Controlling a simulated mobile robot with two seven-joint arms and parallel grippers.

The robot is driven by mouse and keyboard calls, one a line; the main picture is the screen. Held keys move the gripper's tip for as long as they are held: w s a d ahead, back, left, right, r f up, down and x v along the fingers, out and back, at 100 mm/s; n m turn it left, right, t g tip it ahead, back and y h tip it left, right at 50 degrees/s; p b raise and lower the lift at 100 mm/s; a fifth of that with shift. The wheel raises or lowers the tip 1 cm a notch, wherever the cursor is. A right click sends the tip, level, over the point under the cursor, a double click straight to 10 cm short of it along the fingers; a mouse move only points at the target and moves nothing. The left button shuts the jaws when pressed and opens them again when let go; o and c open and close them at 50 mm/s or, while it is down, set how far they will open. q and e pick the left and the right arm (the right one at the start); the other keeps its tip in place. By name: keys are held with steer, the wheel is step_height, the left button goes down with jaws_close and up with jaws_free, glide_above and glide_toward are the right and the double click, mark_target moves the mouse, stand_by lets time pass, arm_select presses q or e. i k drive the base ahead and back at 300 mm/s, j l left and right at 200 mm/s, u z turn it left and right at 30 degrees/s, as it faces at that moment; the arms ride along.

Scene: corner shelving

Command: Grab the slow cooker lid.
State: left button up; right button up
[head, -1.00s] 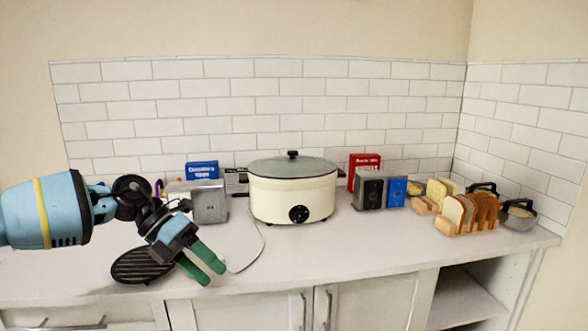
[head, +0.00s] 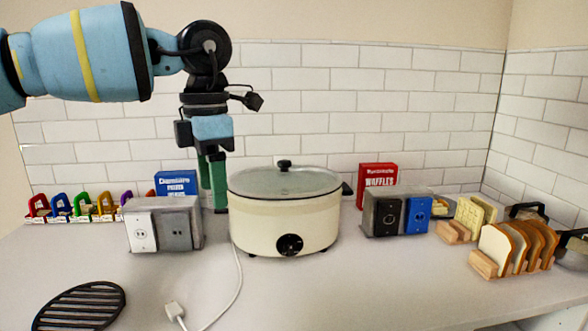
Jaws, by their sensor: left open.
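The slow cooker (head: 262,226) is a cream oval pot with a black front knob, standing on the counter in the middle of the head view. Its glass lid (head: 250,181) sits on top, with a dark rim and a small black knob handle (head: 284,165) in the centre. My left gripper (head: 216,205) points down, with green fingers, just left of the cooker in the picture. It is open and holds nothing. The fingertips show beside the lid's left edge; whether they touch the cooker cannot be told. My right gripper is not in view.
A metal outlet box (head: 183,231) and blue box (head: 177,184) stand left of the cooker. A red waffles box (head: 377,176) and another outlet box (head: 383,217) stand right. Bread racks (head: 515,250) are far right. A black grate (head: 80,306) and white cord lie in front.

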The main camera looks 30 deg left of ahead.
mark_target(285, 179)
steer(key=i+j, duration=0.2)
steer(key=i, duration=0.2)
steer(key=i+j, duration=0.15)
steer(key=i, duration=0.25)
steer(key=i+j, duration=0.2)
steer(key=i, duration=0.2)
